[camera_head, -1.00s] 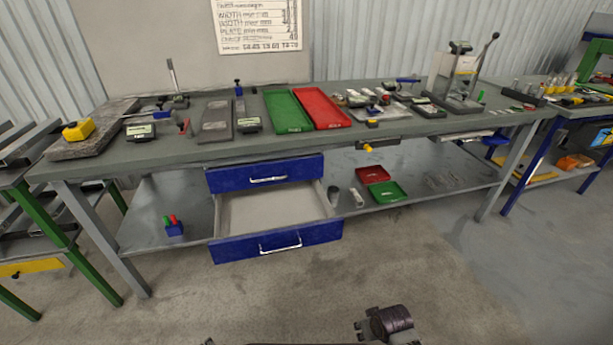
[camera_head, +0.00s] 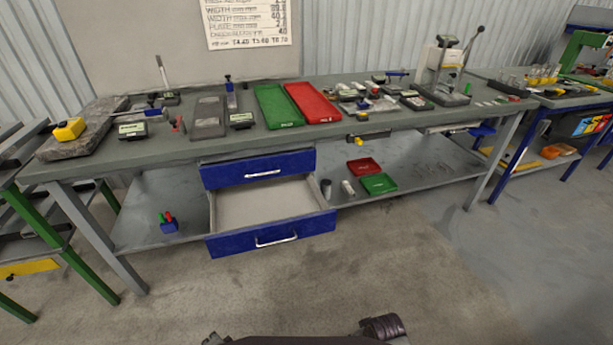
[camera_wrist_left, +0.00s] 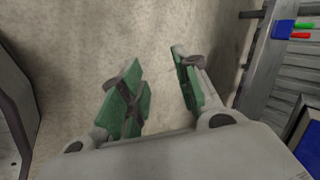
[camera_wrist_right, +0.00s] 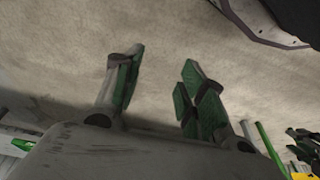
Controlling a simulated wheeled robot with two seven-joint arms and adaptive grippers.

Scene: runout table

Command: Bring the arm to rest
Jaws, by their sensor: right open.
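My left gripper (camera_wrist_left: 158,85) shows in the left wrist view with its green-padded fingers apart and nothing between them. Bare concrete floor lies behind it. My right gripper (camera_wrist_right: 163,80) shows in the right wrist view, also open and empty over bare floor. Neither gripper can be made out in the head view. A dark rounded part of my own arm (camera_head: 384,328) shows at its bottom edge, away from the workbench (camera_head: 350,140). Both grippers are clear of the bench and touch nothing that I can see.
The lower blue drawer (camera_head: 272,238) stands pulled out and looks empty; the upper blue drawer (camera_head: 262,170) is shut. Green tray (camera_head: 279,106) and red tray (camera_head: 312,102) lie on the bench. A green-legged rack (camera_head: 55,240) stands at left. The floor in front is free.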

